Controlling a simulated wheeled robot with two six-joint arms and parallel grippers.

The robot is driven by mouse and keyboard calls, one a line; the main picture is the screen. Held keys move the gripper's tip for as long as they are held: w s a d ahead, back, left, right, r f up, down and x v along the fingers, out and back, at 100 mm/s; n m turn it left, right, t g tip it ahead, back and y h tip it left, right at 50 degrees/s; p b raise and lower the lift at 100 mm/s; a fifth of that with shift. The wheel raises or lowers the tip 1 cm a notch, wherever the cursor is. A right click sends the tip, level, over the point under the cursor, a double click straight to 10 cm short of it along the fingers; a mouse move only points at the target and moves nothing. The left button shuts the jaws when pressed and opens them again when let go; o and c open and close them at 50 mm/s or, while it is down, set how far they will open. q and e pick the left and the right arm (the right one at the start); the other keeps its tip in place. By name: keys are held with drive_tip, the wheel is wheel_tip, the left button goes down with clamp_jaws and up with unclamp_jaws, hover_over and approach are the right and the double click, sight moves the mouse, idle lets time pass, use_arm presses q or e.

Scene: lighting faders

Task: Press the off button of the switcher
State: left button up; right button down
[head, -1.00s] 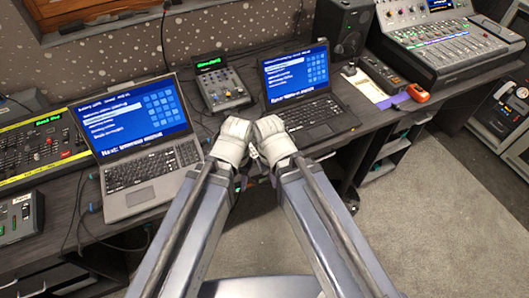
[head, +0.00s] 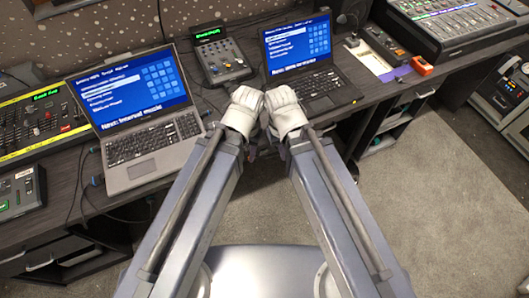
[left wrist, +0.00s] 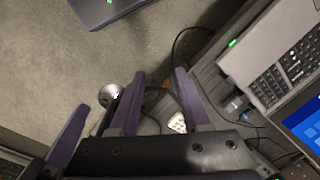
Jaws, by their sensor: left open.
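A small grey button box (head: 18,193) with red, white and green buttons sits on the desk at the far left of the head view. It may be the switcher; its labels are too small to read, so I cannot tell which button is off. My left gripper (head: 246,98) hangs at the desk's front edge, well to the right of this box. Its fingers are open and empty in the left wrist view (left wrist: 160,80). My right gripper (head: 284,100) is close beside it; its fingers are hidden in the head view.
Two laptops (head: 150,148) (head: 318,88) stand open on the desk, with a small fader unit (head: 222,62) between them. A yellow-edged lighting console (head: 45,125) is behind the button box. Cables (head: 85,190) lie between box and left laptop. Grey carpet (head: 440,210) is open at right.

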use_arm(q)
clamp_jaws()
idle(1.5)
